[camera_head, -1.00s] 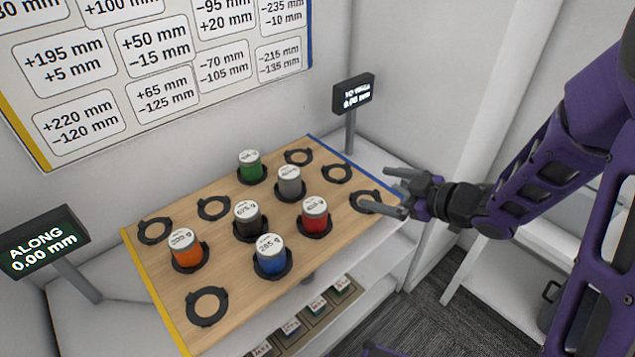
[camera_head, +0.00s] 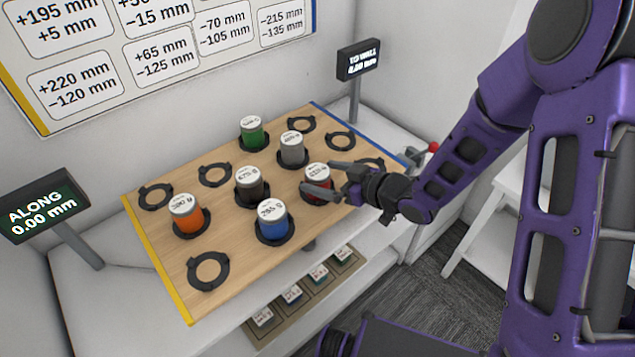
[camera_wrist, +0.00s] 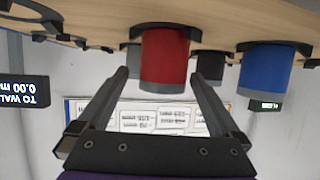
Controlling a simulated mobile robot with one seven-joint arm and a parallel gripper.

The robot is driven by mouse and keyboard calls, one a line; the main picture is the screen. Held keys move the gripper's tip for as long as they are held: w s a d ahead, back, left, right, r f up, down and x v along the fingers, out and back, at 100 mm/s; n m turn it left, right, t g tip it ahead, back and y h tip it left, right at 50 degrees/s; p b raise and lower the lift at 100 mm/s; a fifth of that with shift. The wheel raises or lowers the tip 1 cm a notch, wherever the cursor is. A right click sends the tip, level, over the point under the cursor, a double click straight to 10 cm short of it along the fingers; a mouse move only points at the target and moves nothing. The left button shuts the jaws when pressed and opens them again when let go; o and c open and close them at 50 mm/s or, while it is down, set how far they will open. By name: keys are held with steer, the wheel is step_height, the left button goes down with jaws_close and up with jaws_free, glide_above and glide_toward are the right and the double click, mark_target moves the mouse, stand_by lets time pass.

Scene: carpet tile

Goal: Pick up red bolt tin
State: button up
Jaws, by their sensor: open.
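The red bolt tin (camera_head: 317,176) has a white lid and stands upright in a black ring holder on the wooden board (camera_head: 230,259). My gripper (camera_head: 330,175) is at the tin's right side in the head view. Its fingers hide part of the tin there. In the wrist view, which is upside down, the red tin (camera_wrist: 165,58) is ahead of the open fingers (camera_wrist: 162,85), with one finger to each side of its line. The fingertips look close to the tin; I cannot tell whether they touch it.
A blue tin (camera_head: 272,218), grey tin (camera_head: 292,151), dark tin (camera_head: 250,186), green tin (camera_head: 252,134) and orange tin (camera_head: 186,216) stand in nearby holders. Several holders are empty, such as the front-left one (camera_head: 194,281). Display posts stand at left (camera_head: 84,276) and back right (camera_head: 354,103).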

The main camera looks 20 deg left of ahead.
mark_target(311, 176)
steer(key=x, duration=0.4)
steer(key=shift+s+a+f+b, duration=0.1)
steer(key=shift+s+f+b, duration=0.05)
steer(key=shift+f+b, duration=0.15)
steer(key=shift+a+f, duration=0.1)
steer(key=shift+a, duration=0.4)
jaws_close()
